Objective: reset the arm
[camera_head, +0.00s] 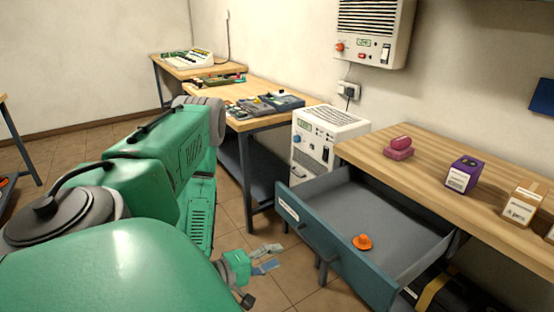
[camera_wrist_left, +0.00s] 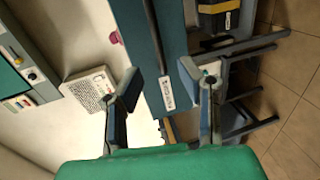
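My green left arm fills the left and lower left of the head view. My left gripper (camera_head: 267,257) is small and low in that view, over the floor in front of the open drawer (camera_head: 308,232). In the left wrist view the two fingers of this gripper (camera_wrist_left: 160,74) stand wide apart with nothing held between them. The drawer front (camera_wrist_left: 140,25) with its white label lies beyond the fingers there, and no contact shows. My right gripper is in neither view.
The wooden bench (camera_head: 428,168) holds a pink object (camera_head: 398,148), a purple box (camera_head: 462,175) and a tan box (camera_head: 522,206). A white machine (camera_head: 330,130) stands beside it. Tiled floor (camera_head: 232,215) is open left of the drawer.

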